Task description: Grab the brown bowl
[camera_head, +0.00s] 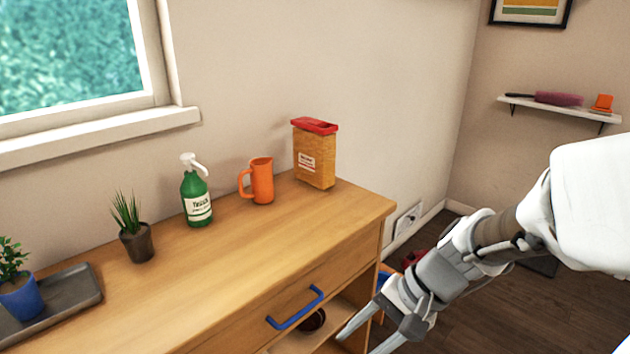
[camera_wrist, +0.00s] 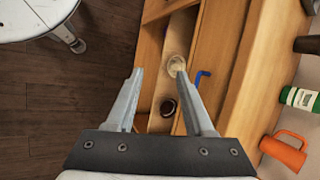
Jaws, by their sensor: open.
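The brown bowl (camera_head: 313,320) sits on the open shelf under the drawer of the wooden cabinet, partly hidden by the cabinet front. In the wrist view it shows as a small dark round shape (camera_wrist: 167,107), seen between my two fingers. My gripper (camera_head: 362,341) is open and empty, at the right of the bowl and in front of the cabinet's right end. In the wrist view the fingers of my gripper (camera_wrist: 159,74) are spread apart. I see no contact between the fingers and the bowl.
A pale round bowl or glass (camera_wrist: 176,65) is close to the brown bowl. The blue drawer handle (camera_head: 295,308) sticks out above the shelf. On the cabinet top (camera_head: 240,250) stand an orange pitcher (camera_head: 262,182), a green spray bottle (camera_head: 196,196), a box (camera_head: 314,155) and plants.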

